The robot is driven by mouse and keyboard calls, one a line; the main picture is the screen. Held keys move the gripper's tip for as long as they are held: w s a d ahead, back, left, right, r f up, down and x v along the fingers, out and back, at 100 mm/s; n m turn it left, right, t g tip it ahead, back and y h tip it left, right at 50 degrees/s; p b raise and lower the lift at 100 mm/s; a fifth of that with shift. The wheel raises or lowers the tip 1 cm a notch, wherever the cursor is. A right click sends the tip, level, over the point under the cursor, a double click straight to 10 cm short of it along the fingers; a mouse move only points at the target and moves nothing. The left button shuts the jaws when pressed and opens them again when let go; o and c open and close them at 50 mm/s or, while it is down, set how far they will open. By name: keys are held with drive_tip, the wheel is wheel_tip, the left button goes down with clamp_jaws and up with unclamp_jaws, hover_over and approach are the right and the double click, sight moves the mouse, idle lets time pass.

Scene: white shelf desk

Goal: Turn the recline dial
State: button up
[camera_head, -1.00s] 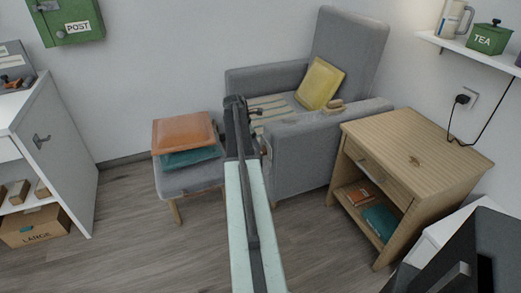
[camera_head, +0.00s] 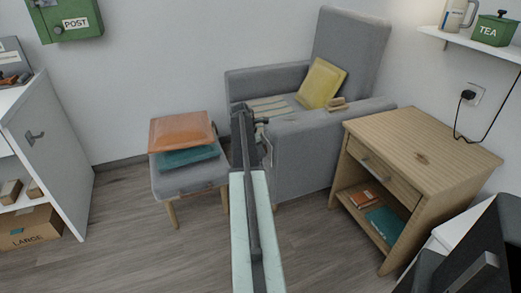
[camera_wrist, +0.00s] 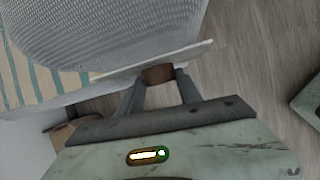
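The recline dial (camera_wrist: 158,74) is a small brown round knob at the side of the grey armchair (camera_head: 352,48). In the wrist view it sits between the two fingertips of my gripper (camera_wrist: 159,85), with a finger against each side and no clear gap. In the head view my gripper (camera_head: 245,122) reaches the chair's near side, by the front of the armrest, and the arm hides the dial there. A yellow cushion (camera_head: 321,84) and a striped seat (camera_head: 268,104) show on the chair.
A grey footstool (camera_head: 188,182) with orange and teal cushions stands left of my arm. A wooden side table (camera_head: 420,140) stands at the right. A white cabinet (camera_head: 55,130) is at the far left. Bare floor (camera_head: 130,240) lies in front.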

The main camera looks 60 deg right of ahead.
drive_tip(key=m+t+h+b, duration=0.1)
drive_tip(key=t+h+b, duration=0.2)
drive_tip(key=b, duration=0.2)
drive_tip(key=s+f+m+t+h+b, duration=0.1)
drive_tip(key=t+h+b, duration=0.1)
drive_tip(key=b, duration=0.4)
drive_tip(key=a+m+t+h+b, duration=0.1)
drive_tip(key=t+h+b, duration=0.2)
drive_tip(key=b, duration=0.3)
drive_tip(key=shift+s+f+t+h, duration=0.2)
drive_tip(key=shift+t+h, duration=0.1)
drive_tip(key=shift+t, duration=0.4)
drive_tip(key=shift+w+r, duration=0.1)
drive_tip(key=shift+r, duration=0.05)
drive_tip(key=o, duration=1.3)
drive_tip(key=shift+d, duration=0.1)
drive_tip(key=shift+o, duration=0.2)
